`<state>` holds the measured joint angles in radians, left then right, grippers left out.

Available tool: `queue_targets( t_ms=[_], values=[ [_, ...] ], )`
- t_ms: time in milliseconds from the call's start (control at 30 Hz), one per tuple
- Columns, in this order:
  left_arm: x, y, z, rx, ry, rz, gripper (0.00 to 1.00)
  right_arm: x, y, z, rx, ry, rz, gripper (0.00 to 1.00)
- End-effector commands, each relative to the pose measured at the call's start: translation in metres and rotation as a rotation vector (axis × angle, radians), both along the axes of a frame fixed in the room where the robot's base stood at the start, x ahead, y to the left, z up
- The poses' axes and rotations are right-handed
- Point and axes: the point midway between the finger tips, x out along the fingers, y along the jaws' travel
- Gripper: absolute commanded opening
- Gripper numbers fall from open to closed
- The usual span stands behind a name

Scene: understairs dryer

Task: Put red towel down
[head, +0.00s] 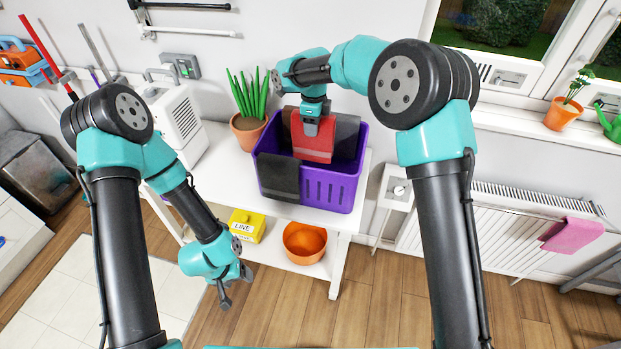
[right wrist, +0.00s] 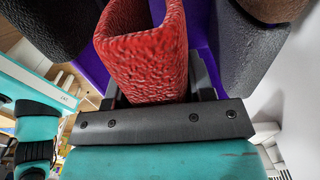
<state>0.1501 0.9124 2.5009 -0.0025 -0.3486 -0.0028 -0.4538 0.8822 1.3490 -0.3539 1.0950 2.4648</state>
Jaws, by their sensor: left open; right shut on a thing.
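The red towel (head: 312,146) hangs folded from my right gripper (head: 311,124), inside or just over the purple basket (head: 331,190). In the right wrist view the red towel (right wrist: 148,50) fills the space between the jaws of my right gripper (right wrist: 160,92), which is shut on it. Dark grey towels hang over the basket's rim, one at the front left (head: 279,178) and one at the back right (head: 346,130). The towel's lower end is hidden by the basket or close to its inside. My left gripper (head: 236,289) is open and empty, low in front of the white table.
The basket stands on a white table (head: 214,166) beside a potted plant (head: 248,125) and a white appliance (head: 176,121). A yellow box (head: 246,226) and an orange bowl (head: 304,243) sit on the lower shelf. A pink cloth (head: 573,235) hangs on the radiator at right.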

Motion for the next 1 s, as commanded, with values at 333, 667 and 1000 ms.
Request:
queue_targets(
  t_ms=[333,667,1000],
  values=[
    [0.000,0.000,0.000,0.000,0.000,0.000,0.68,-0.001,0.000,-0.025,-0.001,0.003,0.001,0.25],
    [0.000,0.000,0.000,0.000,0.000,0.000,0.68,0.000,0.000,-0.050,0.000,0.000,0.000,0.25],
    [0.000,0.000,0.000,0.000,0.000,0.000,0.68,0.000,0.000,-0.063,-0.002,0.004,0.001,0.25]
  ],
)
